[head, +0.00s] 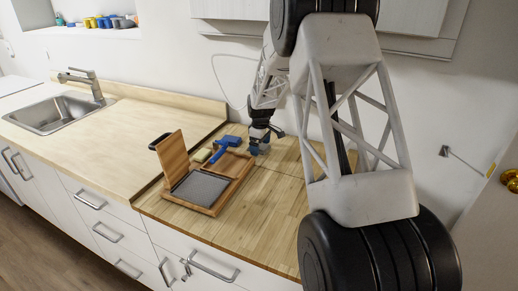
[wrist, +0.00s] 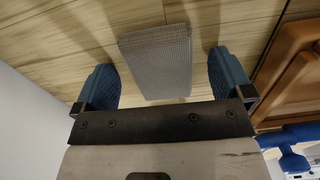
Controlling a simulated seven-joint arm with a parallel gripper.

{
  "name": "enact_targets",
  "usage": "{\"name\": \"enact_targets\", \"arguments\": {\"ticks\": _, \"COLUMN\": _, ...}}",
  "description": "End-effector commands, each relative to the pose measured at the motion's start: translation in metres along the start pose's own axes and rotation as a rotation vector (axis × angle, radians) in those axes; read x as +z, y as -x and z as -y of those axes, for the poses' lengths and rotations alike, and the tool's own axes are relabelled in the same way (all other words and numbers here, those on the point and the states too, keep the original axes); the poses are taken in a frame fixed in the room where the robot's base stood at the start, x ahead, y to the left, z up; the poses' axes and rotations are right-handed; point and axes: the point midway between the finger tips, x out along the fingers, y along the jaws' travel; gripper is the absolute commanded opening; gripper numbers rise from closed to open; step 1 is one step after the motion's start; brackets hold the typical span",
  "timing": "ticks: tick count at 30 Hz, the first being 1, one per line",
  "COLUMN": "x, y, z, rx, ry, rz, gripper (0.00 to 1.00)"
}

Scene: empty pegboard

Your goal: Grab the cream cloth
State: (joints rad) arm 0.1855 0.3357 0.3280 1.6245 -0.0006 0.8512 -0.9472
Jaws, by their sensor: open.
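A folded cloth (wrist: 157,62), greyish cream in this light with a fine weave, lies flat on the wooden counter in the wrist view. My gripper (wrist: 161,66) is open, with one blue fingertip on each side of the cloth and a gap to it on both sides. The cloth's near edge meets the dark gripper bar in the picture, and I cannot tell whether they touch. In the head view my gripper (head: 263,146) is low over the counter at the back, right of the wooden tray, and the cloth is hidden there.
A wooden tray box (head: 232,184) with a grey mesh panel and a raised wooden board (head: 171,157) stands left of my gripper. A blue tool (head: 223,147) lies at its back edge, by a small pale block (head: 202,155). The wall is close behind. The front right counter is clear.

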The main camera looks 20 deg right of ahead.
Motion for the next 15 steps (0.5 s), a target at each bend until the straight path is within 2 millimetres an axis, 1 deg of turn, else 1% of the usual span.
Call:
{"name": "enact_targets", "arguments": {"ticks": 2, "x": 0.0, "y": 0.0001, "z": 0.0, "rx": 0.0, "ry": 0.0, "rz": 0.0, "gripper": 0.98}}
{"name": "enact_targets", "arguments": {"ticks": 12, "x": 0.0, "y": 0.0001, "z": 0.0, "rx": 0.0, "ry": 0.0, "rz": 0.0, "gripper": 0.46}}
{"name": "enact_targets", "arguments": {"ticks": 15, "x": 0.0, "y": 0.0002, "z": -0.0001, "rx": 0.0, "ry": 0.0, "rz": 0.0, "gripper": 0.44}}
